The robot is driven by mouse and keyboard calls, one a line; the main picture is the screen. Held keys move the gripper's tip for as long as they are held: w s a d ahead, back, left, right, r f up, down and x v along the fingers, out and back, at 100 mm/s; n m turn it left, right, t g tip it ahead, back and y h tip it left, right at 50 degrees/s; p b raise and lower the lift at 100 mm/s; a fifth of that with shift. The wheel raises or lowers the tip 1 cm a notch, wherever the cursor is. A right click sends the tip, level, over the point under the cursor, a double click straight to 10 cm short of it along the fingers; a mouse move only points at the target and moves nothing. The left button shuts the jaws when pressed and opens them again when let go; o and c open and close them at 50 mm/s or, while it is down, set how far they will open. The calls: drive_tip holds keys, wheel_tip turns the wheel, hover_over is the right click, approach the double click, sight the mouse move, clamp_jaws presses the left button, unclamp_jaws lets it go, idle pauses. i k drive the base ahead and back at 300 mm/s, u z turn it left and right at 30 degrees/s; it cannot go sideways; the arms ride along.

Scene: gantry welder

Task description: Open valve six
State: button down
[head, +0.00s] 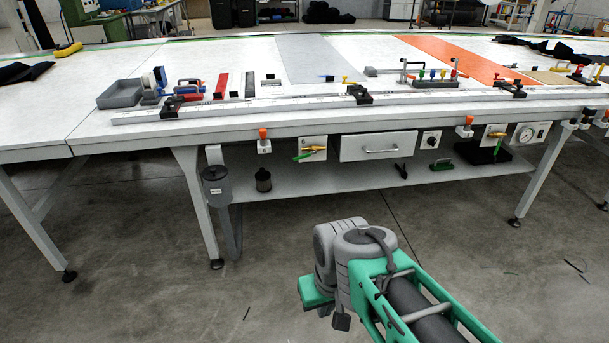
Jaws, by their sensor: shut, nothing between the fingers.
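Two small white valve plates hang under the front edge of the long white table. The right valve plate (493,136) also has yellow and green parts and sits beside a round gauge (526,134). Their markings are too small to read, so I cannot tell which is valve six, or whether either is open. My grey and green arm is in the lower middle, well in front of the table and apart from both valves. My gripper cannot be made out.
Between the valves are a white drawer (378,147) and a small dial plate (430,140). Orange-topped fittings (263,140) stick out along the edge. A grey bin (217,186) hangs by the left leg. A low shelf (340,178) runs underneath. The floor in front is mostly clear.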

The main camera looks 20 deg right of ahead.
sight(302, 157)
drive_tip(key=u, duration=0.6)
drive_tip(key=i, duration=1.5)
drive_tip(key=z, duration=0.3)
